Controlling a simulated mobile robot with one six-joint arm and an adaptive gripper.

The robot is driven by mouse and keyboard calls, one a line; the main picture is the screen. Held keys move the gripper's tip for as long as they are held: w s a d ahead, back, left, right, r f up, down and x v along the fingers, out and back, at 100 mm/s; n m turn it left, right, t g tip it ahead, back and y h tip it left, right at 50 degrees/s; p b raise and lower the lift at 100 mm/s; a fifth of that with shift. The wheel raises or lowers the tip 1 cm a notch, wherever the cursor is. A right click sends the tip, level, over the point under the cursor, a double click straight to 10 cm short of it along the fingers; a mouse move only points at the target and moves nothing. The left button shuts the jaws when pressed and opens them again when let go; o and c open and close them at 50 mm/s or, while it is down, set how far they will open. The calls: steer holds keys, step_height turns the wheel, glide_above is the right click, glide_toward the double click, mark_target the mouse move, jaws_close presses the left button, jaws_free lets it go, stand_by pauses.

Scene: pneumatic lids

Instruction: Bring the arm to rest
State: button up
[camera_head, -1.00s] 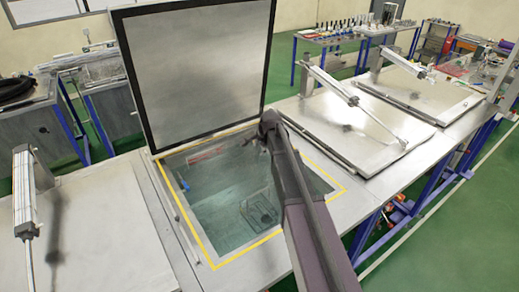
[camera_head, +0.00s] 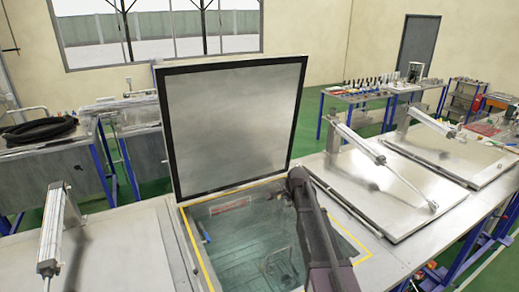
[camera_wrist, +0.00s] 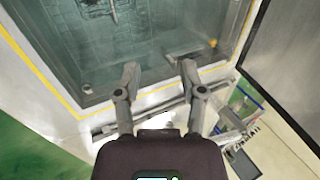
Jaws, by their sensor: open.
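My gripper (camera_wrist: 160,80) is open and empty in the wrist view, its two fingers spread apart above the near rim of an open tank. My arm (camera_head: 318,235) reaches over the tank from the lower right in the head view, and the gripper itself is hard to make out there. The tank (camera_head: 240,262) has a yellow-edged rim and a wire-like item (camera_head: 280,262) inside. Its raised lid (camera_head: 232,125) stands upright at the back, a grey panel with a black border.
Closed lids with pneumatic cylinders flank the tank, one at left (camera_head: 110,245) and one at right (camera_head: 395,190). A cylinder (camera_head: 50,235) stands at far left. A tool table (camera_head: 370,92) is at the back, and a black hose coil (camera_head: 40,130) lies at the back left.

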steer(key=s+f+n+g+b, duration=0.1)
steer(key=s+f+n+b, duration=0.3)
steer(key=s, duration=0.6)
steer(key=s+f+n+g+h+b, duration=0.1)
steer(key=s+f+n+g+b, duration=0.1)
steer(key=s+f+n+b, duration=0.3)
steer(key=s+f+n+g+b, duration=0.1)
steer(key=s+f+n+b, duration=0.3)
steer(key=s+f+b, duration=0.6)
steer(key=shift+s+f+h, duration=0.15)
steer(key=shift+s+f, duration=0.15)
steer(key=shift+s, duration=0.7)
steer(key=shift+s+f+h, duration=0.1)
steer(key=shift+s+f, duration=0.25)
steer(key=shift+s, duration=0.7)
steer(key=shift+s+f+h, duration=0.15)
steer(key=shift+s+f, duration=0.15)
steer(key=shift+s, duration=0.7)
